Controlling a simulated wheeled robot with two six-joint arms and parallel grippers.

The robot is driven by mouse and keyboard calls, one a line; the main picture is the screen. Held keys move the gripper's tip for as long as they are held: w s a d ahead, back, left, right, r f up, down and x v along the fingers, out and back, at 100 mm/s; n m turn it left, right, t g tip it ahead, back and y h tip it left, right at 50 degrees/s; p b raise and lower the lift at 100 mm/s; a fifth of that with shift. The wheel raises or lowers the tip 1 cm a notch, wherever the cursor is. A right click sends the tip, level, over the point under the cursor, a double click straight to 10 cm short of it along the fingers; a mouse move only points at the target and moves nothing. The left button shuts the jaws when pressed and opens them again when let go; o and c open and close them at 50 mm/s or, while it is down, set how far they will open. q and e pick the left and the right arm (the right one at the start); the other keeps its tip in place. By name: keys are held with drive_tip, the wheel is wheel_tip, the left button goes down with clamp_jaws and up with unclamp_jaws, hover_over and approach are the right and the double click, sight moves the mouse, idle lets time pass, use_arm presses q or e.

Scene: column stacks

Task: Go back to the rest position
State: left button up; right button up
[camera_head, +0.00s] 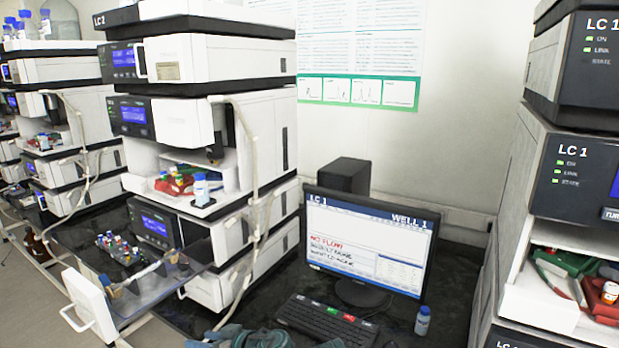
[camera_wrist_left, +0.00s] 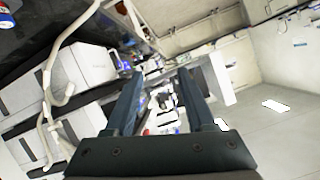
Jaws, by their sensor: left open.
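My left gripper (camera_head: 252,338) shows only in part at the bottom edge of the head view, in front of the keyboard. In the left wrist view its two dark fingers (camera_wrist_left: 158,80) stand apart with nothing held between them. The fingers point into open room, with white instrument stacks beyond and to the left. My right gripper is in neither view.
The LC 2 stack (camera_head: 215,58) stands left of a monitor (camera_head: 368,245) and keyboard (camera_head: 325,322). A small blue-capped bottle (camera_head: 422,322) stands on the dark bench at right. The LC 1 stack (camera_head: 578,165) is far right. An open drawer (camera_head: 150,290) juts out at lower left.

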use_arm(q)
drive_tip(key=s+d+f+m+g+h+p, duration=0.2)
drive_tip(key=s+d+f+m+g+h, duration=0.1)
drive_tip(key=d, duration=0.6)
drive_tip(key=s+d+f+m+g+h+p, duration=0.1)
drive_tip(key=s+d+f+m+g+h, duration=0.2)
drive_tip(key=s+d+f+m+h, duration=0.3)
drive_tip(key=s+d+m+h, duration=0.2)
drive_tip(key=d+m, duration=0.1)
drive_tip(key=shift+s+f+p, duration=0.25)
drive_tip(key=shift+f+p, duration=0.05)
drive_tip(key=shift+p, duration=0.1)
drive_tip(key=shift+a, duration=0.1)
